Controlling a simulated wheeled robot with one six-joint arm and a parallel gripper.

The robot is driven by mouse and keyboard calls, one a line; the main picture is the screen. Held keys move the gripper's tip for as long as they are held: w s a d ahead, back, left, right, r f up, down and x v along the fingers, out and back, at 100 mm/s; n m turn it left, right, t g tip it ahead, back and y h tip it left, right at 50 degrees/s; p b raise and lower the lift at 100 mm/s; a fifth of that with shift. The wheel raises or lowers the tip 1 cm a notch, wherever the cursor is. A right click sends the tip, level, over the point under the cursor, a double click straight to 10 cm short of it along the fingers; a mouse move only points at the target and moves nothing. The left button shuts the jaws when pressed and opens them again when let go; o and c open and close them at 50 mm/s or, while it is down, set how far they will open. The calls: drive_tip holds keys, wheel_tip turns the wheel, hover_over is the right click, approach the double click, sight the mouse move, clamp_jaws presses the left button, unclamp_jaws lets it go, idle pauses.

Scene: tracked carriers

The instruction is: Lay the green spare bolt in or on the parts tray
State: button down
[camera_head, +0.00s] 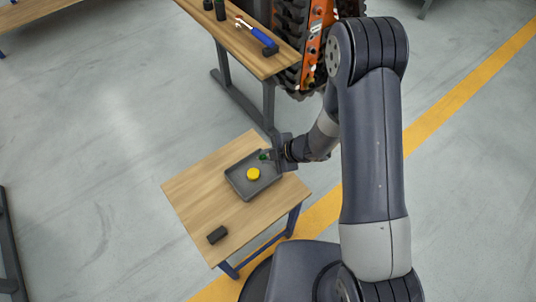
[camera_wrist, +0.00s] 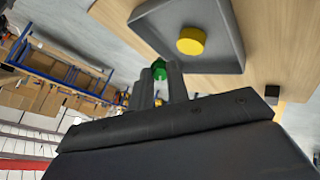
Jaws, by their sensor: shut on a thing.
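The green spare bolt (camera_wrist: 159,71) is between the fingertips of my gripper (camera_wrist: 167,72), which is shut on it. In the head view the bolt (camera_head: 263,155) is a small green spot at the gripper's tip, over the upper right edge of the parts tray. The parts tray (camera_head: 238,184) is a dark grey shallow tray on the small wooden table; its wall also shows in the wrist view (camera_wrist: 240,45). A yellow round piece (camera_head: 253,174) lies in the tray. I cannot tell whether the bolt touches the tray. The fingers hide part of the bolt.
A small black block (camera_head: 217,235) lies near the front of the small table (camera_head: 195,190). A taller bench (camera_head: 255,58) behind holds a blue-handled tool (camera_head: 257,33) and dark pieces. An orange tracked machine (camera_head: 314,40) stands beside it. The table's left side is clear.

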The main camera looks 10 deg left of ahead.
drive_tip(key=shift+f+b, duration=2)
drive_tip(key=shift+f, duration=0.7)
drive_tip(key=c, duration=1.3)
unclamp_jaws()
drive_tip(key=p+v, duration=0.2)
drive_tip(key=v, duration=0.9)
drive_tip(key=shift+a, duration=0.1)
drive_tip(key=b+x, duration=0.2)
drive_tip(key=x, duration=0.9)
drive_tip(key=shift+s+f, duration=0.1)
wheel_tip(320, 180, up, 3)
drive_tip(key=shift+f+p, duration=0.2)
drive_tip(key=shift+p, duration=0.9)
drive_tip(key=shift+r+p, duration=0.9)
drive_tip(key=shift+r, duration=0.2)
